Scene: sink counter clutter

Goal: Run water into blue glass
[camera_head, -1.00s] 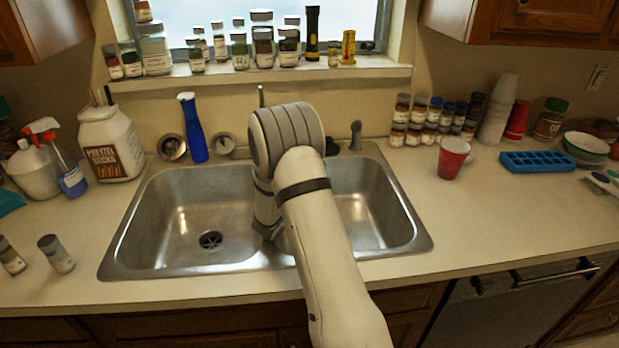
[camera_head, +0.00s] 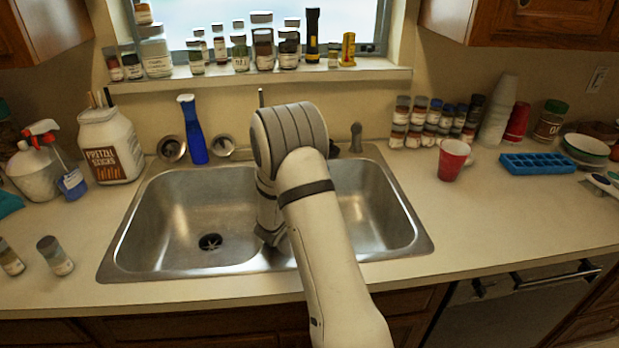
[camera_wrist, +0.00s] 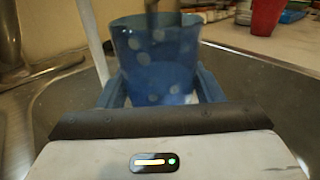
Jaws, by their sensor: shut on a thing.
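The blue glass (camera_wrist: 155,65), spotted with pale round marks, stands about upright between the blue fingers of my gripper (camera_wrist: 155,90) in the wrist view. The fingers are shut on its sides. A dark metal spout (camera_wrist: 152,12) shows at the top of the wrist view, in line with the rim of the glass; I cannot tell whether water is running. In the head view my arm hides the glass, the gripper and most of the tap. The double steel sink (camera_head: 195,205) lies below, with a drain in its left basin.
A red cup (camera_head: 452,160) and a blue ice tray (camera_head: 538,162) are on the right counter. A large white jar (camera_head: 108,148) stands on the left. The front right counter is clear.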

